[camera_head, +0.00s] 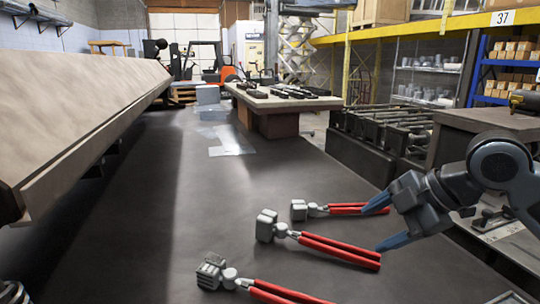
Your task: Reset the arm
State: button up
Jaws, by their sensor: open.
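My gripper (385,224) comes in from the right on my grey arm. Its two blue fingers are spread wide apart and nothing is between them that I can see held. Three tools with red handles and grey heads lie on the dark surface: a far one (345,209), a middle one (325,245) and a near one (280,292), cut off by the bottom edge. The upper finger overlaps the far tool's handle end in the picture, and the lower finger tip appears near the middle tool's handle end. Whether they touch is unclear.
A long sloping panel (75,115) fills the left side. A table (282,102) with dark parts stands further back. Dark roller machinery (375,140) and a bench (485,119) are at right. Blue shelves (507,62) hold boxes. The dark surface between is mostly clear.

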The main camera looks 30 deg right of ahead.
jog(key=w+a+r+m+t+y, duration=0.25)
jog(key=w+a+r+t, duration=0.2)
jog(key=a, duration=0.35)
jog(key=w+a+r+m+t+y, duration=0.1)
jog(key=w+a+r+m+t, duration=0.35)
jog(key=a, duration=0.35)
jog(key=s+a+f+m+h, duration=0.2)
jog(key=s+f+m, duration=0.2)
jog(key=s+f, duration=0.2)
jog(key=s+a+f+m+h, duration=0.2)
jog(key=s+f+m+h, duration=0.1)
jog(key=s+f+m, duration=0.1)
jog(key=s+a+f+m+h, duration=0.2)
jog(key=s+a+f+m, duration=0.1)
jog(key=s+f, duration=0.4)
jog(key=shift+s+f+m+h, duration=0.35)
jog(key=shift+s+m, duration=0.15)
jog(key=shift+m, duration=0.2)
jog(key=s+d+f+n, duration=0.1)
jog(key=s+d+n, duration=0.1)
jog(key=s, duration=0.8)
jog(key=s+d+f+n+g+y, duration=0.1)
jog(key=s+n, duration=0.1)
jog(key=s, duration=0.8)
jog(key=shift+d+f, duration=0.25)
jog(key=shift+d, duration=0.15)
